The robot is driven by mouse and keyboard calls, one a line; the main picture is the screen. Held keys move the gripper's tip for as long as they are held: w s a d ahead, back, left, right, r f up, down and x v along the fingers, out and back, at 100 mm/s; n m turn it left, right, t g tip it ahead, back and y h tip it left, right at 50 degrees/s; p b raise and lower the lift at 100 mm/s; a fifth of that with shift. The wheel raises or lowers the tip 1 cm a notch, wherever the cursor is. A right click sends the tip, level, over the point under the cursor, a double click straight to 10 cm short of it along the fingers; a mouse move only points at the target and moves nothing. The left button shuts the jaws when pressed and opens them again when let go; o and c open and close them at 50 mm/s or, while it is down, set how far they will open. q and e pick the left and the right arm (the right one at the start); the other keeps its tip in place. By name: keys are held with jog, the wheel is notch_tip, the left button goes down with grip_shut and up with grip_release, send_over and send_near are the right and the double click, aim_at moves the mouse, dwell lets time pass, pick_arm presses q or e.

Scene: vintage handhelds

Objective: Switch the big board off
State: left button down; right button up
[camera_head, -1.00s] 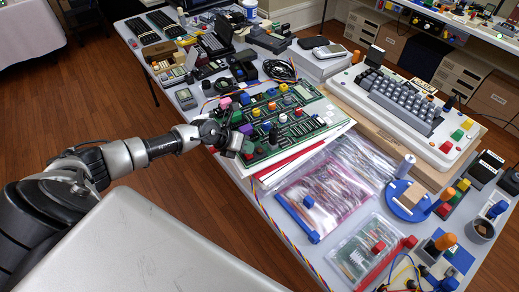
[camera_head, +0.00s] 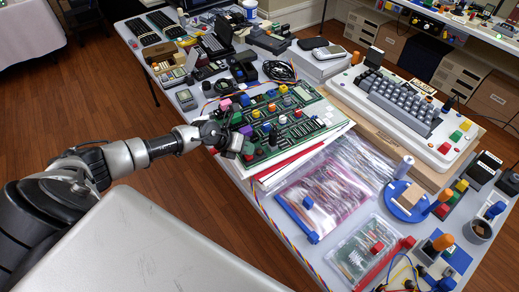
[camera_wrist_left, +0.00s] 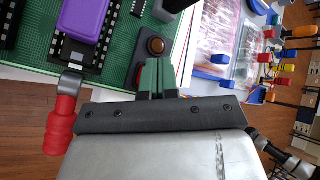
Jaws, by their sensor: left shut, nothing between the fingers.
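The big board (camera_head: 318,112) is a green circuit board with several coloured blocks and knobs, lying on the table. My left gripper (camera_head: 245,146) is at its near left edge. In the left wrist view, the gripper (camera_wrist_left: 158,78) is shut and empty, its tips beside a round brown button (camera_wrist_left: 154,46) on a dark and red base. I cannot tell whether they touch it. A metal lever with a red grip (camera_wrist_left: 62,122) sticks out from the board's edge, left of the fingers. A purple block (camera_wrist_left: 84,18) stands behind it. My right gripper is not in view.
Clear bags of parts (camera_head: 322,192) lie right of the board. A white keyboard unit (camera_head: 446,148) stands behind it on the right. Black cables (camera_head: 280,69) and small devices crowd the far side. The floor left of the table is clear.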

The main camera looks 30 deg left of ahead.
pick_arm(q)
notch_tip(320, 180, up, 6)
jog(key=p, duration=0.5)
jog(key=shift+f, duration=0.1)
dwell(0.4)
